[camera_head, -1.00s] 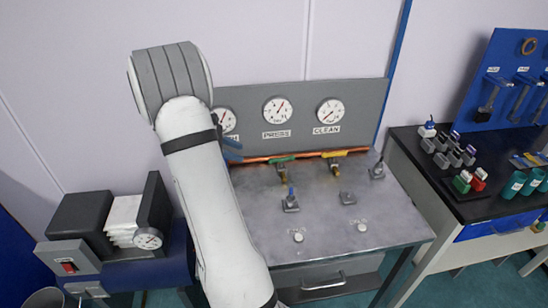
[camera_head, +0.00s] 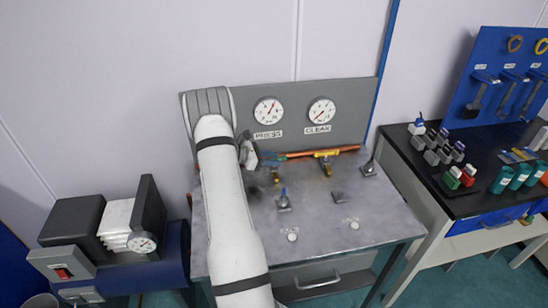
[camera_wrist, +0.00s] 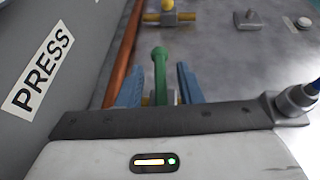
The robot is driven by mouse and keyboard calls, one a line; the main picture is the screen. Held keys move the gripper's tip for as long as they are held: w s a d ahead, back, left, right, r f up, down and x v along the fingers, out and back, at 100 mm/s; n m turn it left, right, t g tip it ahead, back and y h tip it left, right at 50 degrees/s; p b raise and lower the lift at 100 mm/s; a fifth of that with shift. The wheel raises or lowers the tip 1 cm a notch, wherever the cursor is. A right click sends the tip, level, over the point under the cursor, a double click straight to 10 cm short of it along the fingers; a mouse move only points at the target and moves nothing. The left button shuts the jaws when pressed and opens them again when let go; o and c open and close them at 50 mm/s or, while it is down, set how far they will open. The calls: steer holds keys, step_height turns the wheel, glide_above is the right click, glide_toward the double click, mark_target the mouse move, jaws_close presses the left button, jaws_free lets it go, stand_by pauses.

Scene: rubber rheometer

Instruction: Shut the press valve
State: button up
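The press valve has a green lever handle (camera_wrist: 160,75) in the wrist view, on the copper pipe (camera_wrist: 124,50) beside the PRESS label (camera_wrist: 38,72). The lever lies between my gripper's two blue fingers (camera_wrist: 160,86). The fingers are apart, one on each side, with a gap visible on both sides. In the head view my gripper (camera_head: 250,153) is at the pipe below the PRESS gauge (camera_head: 268,110) and largely hides the handle.
A yellow-handled valve (camera_head: 325,160) sits further right on the pipe, below the CLEAN gauge (camera_head: 321,110). Several small fittings, such as a blue-topped one (camera_head: 284,200), stand on the grey bench (camera_head: 325,225). The grey gauge panel (camera_head: 355,110) rises behind.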

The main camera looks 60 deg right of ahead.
steer(key=shift+s+d+f, duration=0.2)
steer(key=shift+s+d, duration=0.1)
steer(key=shift+c, duration=0.4)
jaws_close()
